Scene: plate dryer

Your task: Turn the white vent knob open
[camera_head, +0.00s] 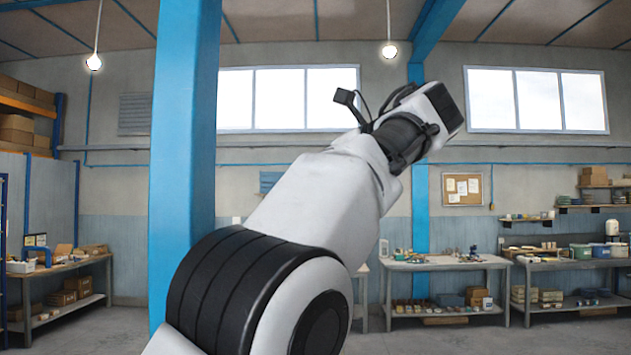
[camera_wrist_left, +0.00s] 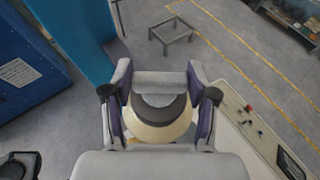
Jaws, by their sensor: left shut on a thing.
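In the left wrist view, a pale bar (camera_wrist_left: 160,78) spans between the two fingertips of my left gripper (camera_wrist_left: 160,90). Just below it in the picture is a round cream body (camera_wrist_left: 160,132) with a dark grey top; together they look like the white vent knob. My left gripper is shut on the knob, one finger at each side. In the head view my left arm rises from the bottom across the middle, and its white wrist end points to the upper right. The knob cannot be made out there.
A blue column (camera_head: 185,150) stands behind my arm in the head view. Workbenches (camera_head: 440,266) line the back wall. The left wrist view shows a light control panel (camera_wrist_left: 247,115) with red buttons at right, a blue cabinet (camera_wrist_left: 30,70) at left, and open floor with a small table (camera_wrist_left: 173,35).

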